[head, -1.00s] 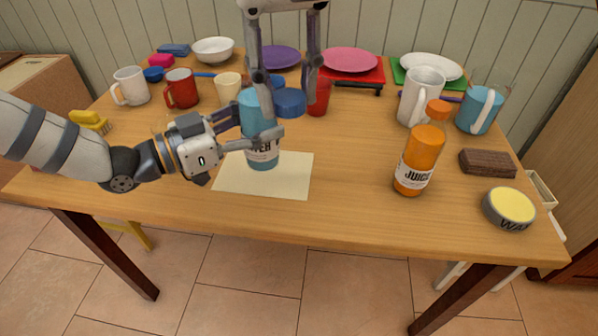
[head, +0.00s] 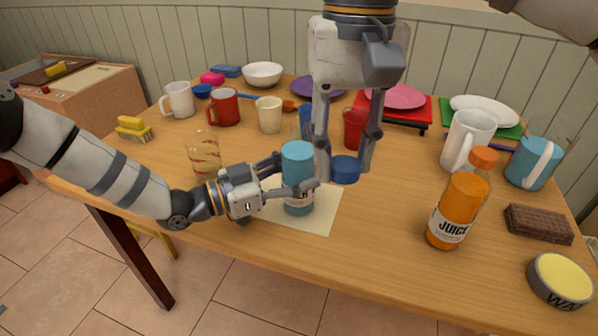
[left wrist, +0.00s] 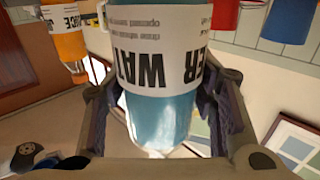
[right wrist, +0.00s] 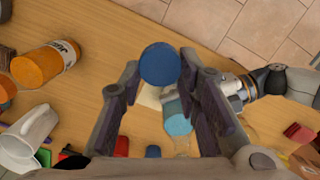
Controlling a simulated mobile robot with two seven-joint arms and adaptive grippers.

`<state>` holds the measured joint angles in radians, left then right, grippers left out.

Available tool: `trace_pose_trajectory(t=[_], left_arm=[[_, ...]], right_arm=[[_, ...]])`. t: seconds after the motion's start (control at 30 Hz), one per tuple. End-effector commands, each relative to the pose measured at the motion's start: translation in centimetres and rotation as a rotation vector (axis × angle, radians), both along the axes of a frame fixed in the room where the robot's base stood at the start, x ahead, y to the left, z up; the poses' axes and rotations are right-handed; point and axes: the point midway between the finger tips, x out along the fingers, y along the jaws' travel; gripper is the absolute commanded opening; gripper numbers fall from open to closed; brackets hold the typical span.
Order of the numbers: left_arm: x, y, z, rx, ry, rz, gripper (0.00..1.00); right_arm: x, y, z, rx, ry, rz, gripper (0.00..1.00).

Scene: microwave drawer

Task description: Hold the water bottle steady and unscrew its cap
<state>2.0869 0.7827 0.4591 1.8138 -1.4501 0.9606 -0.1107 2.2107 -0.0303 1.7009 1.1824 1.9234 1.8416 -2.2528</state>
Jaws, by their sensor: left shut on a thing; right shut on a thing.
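The blue water bottle (head: 298,165) stands upright on a pale paper sheet (head: 322,219). Its label shows close up in the left wrist view (left wrist: 165,75). My left gripper (head: 297,186) is shut around the bottle's body from the left, with a finger on each side. The blue cap (head: 345,169) is off the bottle, held in the air to its right. My right gripper (head: 346,164) reaches down from above and is shut on the cap, which also shows between its fingertips in the right wrist view (right wrist: 159,64).
An orange juice bottle (head: 459,208) stands to the right, by a white mug (head: 468,139), a brown block (head: 539,223) and a round tin (head: 560,280). A patterned glass (head: 204,154) stands behind my left arm. Mugs, bowls and plates line the back.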

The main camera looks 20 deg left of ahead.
Motion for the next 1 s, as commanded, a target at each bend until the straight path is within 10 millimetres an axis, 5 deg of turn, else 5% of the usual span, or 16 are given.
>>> trace_pose_trajectory(t=[0.27, 0.3, 0.37, 0.7, 1.0], left_arm=[[0.0, 0.0, -0.2, 0.001, -0.002, 0.0, 0.0], [0.0, 0.0, -0.1, 0.003, 0.0, 0.0, 0.61], [0.0, 0.0, -0.1, 0.003, -0.002, 0.0, 0.72], [0.0, 0.0, 0.6, 0.001, -0.006, 0.001, 0.72], [-5.0, 5.5, 0.8, 0.002, -0.008, 0.004, 0.72]], right_arm=[[0.0, 0.0, -0.1, 0.001, 0.001, 0.0, 0.0], [0.0, 0.0, 0.0, 0.0, 0.0, 0.0, 0.0], [0.0, 0.0, 0.0, 0.0, -0.001, 0.0, 0.0], [-0.1, 0.0, 0.6, 0.001, -0.009, 0.0, 0.0], [-0.5, 0.0, 2.7, 0.001, -0.043, 0.001, 0.0]])
